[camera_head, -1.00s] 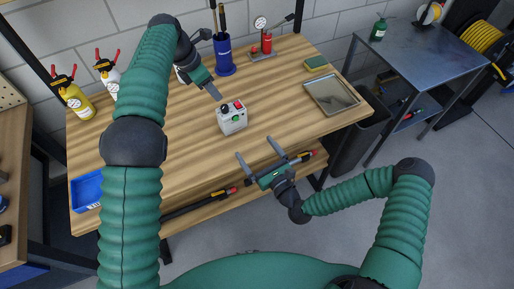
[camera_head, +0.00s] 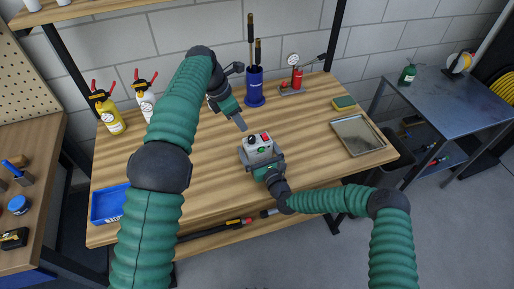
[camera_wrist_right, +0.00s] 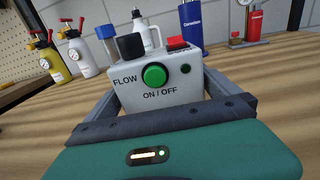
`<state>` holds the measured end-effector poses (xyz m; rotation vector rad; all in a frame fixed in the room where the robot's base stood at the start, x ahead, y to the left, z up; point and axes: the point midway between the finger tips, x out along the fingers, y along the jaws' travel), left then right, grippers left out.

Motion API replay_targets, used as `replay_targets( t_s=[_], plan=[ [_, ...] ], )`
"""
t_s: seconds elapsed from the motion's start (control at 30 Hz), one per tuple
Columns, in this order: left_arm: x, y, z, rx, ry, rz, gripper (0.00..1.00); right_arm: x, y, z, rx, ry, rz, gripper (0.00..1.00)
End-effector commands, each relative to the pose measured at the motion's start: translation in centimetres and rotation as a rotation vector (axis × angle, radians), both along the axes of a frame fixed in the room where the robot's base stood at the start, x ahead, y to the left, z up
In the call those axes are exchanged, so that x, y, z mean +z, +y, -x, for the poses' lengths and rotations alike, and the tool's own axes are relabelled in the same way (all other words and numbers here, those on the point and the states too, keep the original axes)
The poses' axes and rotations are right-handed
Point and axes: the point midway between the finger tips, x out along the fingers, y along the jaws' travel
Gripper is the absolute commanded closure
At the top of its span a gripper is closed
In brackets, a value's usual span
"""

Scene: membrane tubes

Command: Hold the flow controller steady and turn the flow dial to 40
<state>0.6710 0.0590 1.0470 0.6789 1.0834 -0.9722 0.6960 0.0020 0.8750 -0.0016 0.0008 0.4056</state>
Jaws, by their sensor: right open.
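The flow controller (camera_head: 256,157) is a light grey box on the table with a black dial (camera_head: 251,139), a red button and a green button. In the right wrist view the box (camera_wrist_right: 185,97) faces me, with "FLOW" beside the black dial (camera_wrist_right: 131,47) and "ON / OFF" under the green button. My right gripper (camera_head: 262,159) is open, one finger on each side of the box; whether they touch it I cannot tell. My left gripper (camera_head: 240,122) hangs above and behind the box, pointing down toward it, apart from the dial. Its finger gap is hidden, and the dial's setting is unreadable.
A blue holder (camera_head: 254,90) with tools and a red device (camera_head: 297,79) with a gauge stand at the back. Yellow (camera_head: 110,116) and white bottles stand back left. A blue bin (camera_head: 108,205) is front left, a metal tray (camera_head: 357,137) right. Table beside the box is clear.

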Motion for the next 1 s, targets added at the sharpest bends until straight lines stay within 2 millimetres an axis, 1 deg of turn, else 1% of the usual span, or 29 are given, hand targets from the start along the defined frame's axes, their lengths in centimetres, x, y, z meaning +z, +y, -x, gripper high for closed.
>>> replay_targets(
  t_s=[0.2, 0.23, 0.73, 0.77, 0.83, 0.87, 0.97, 1.0],
  plan=[
    [0.0, -0.1, 0.0, -0.001, 0.0, 0.0, 0.64, 0.0, 0.0, -0.1, -0.001, 0.0, 0.0, 0.0],
    [0.0, -0.1, 0.0, -0.001, 0.0, 0.0, 0.64, 0.0, 0.0, -0.1, -0.001, 0.0, 0.0, 0.03],
    [0.0, 0.0, 0.0, -0.001, 0.0, 0.0, 0.64, 0.0, 0.0, -0.1, -0.001, 0.001, 0.0, 0.68],
    [0.0, 0.0, 0.0, -0.001, 0.0, 0.0, 0.62, 0.0, 0.0, -0.1, 0.0, 0.001, 0.0, 0.7],
    [-0.2, 0.1, -0.1, -0.001, -0.006, -0.006, 0.53, -0.1, 0.0, 0.0, 0.0, 0.001, 0.0, 0.7],
    [-0.4, 0.4, -0.3, -0.003, -0.013, -0.014, 0.53, -0.1, 0.0, 0.0, 0.0, 0.001, 0.0, 0.7],
    [-2.2, 2.4, -2.0, -0.024, -0.086, -0.082, 0.53, -0.1, 0.0, 0.0, 0.0, 0.001, 0.0, 0.7],
    [-3.3, 3.8, -3.0, -0.044, -0.134, -0.131, 0.53, -0.1, 0.0, 0.0, 0.0, 0.001, 0.0, 0.7]
  ],
)
